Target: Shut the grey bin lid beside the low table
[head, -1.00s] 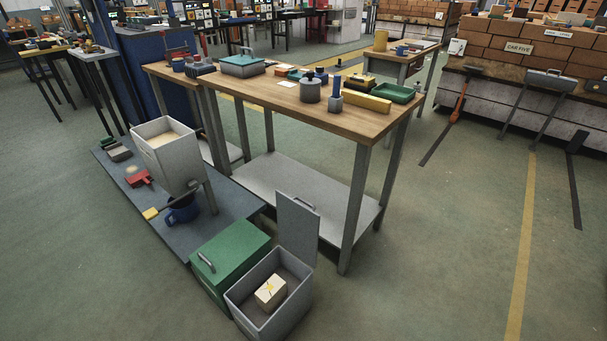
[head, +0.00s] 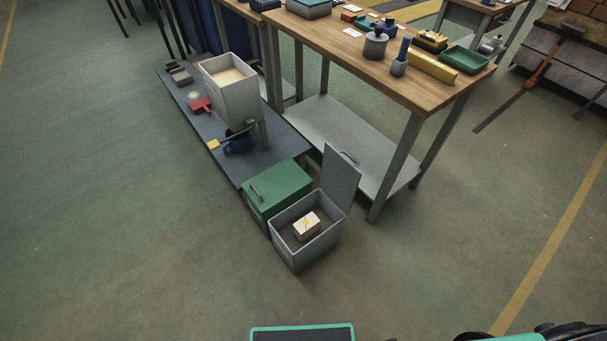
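The grey bin (head: 297,256) stands on the floor at the middle of the head view, with a small pale box marked in yellow (head: 306,226) inside it. Its grey lid (head: 340,178) stands open, raised nearly upright at the bin's back right side, with a handle near its top edge. The low table is not clear to me; a low dark platform (head: 197,121) lies behind the bins, and a wooden-topped workbench (head: 342,43) stands behind the lid. Neither gripper is in view.
A closed green bin (head: 277,190) touches the grey bin's left side. A light hopper box (head: 233,97) stands on the platform, with a blue jug (head: 238,144) and a red dustpan (head: 201,105) by it. The floor in front and to the left is free.

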